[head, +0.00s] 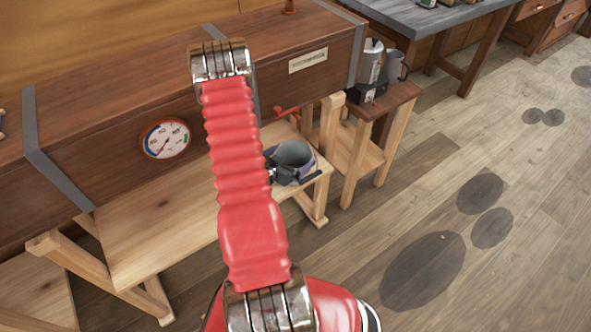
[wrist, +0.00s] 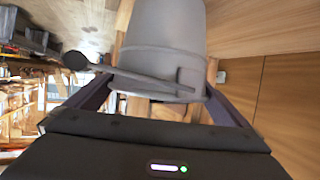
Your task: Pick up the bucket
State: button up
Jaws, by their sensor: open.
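The grey bucket (head: 293,153) stands at the right end of the low wooden bench, below the long wooden box, partly hidden by my gripper and arm. In the wrist view the bucket (wrist: 165,35) fills the upper middle, with a grey bar across its side ending in a dark round knob at left. My gripper (head: 296,170) is at the bucket. In the wrist view my gripper (wrist: 160,100) is open, one finger on each side of the bucket. I cannot tell whether either finger touches it.
The long wooden box (head: 100,120) with a round gauge (head: 165,138) and a red tap (head: 287,112) runs behind the bench (head: 160,235). A small side table (head: 385,105) at right holds a grey flask (head: 371,62) and a mug (head: 395,68). Floor at right is clear.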

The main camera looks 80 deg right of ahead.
jog(key=shift+c, duration=0.3)
jog(key=c, duration=1.5)
jog(key=shift+r, duration=0.2)
jog(key=shift+w+a+f+v, duration=0.2)
jog(key=shift+f+v, duration=0.45)
jog(key=shift+v, duration=2.3)
jog(key=shift+s+a+f+v, duration=0.1)
jog(key=shift+a+f+v, duration=0.4)
jog(key=shift+v, duration=2.45)
jog(key=shift+w+a+f+v, duration=0.15)
jog(key=shift+f+v, duration=0.65)
jog(key=shift+v, duration=2.2)
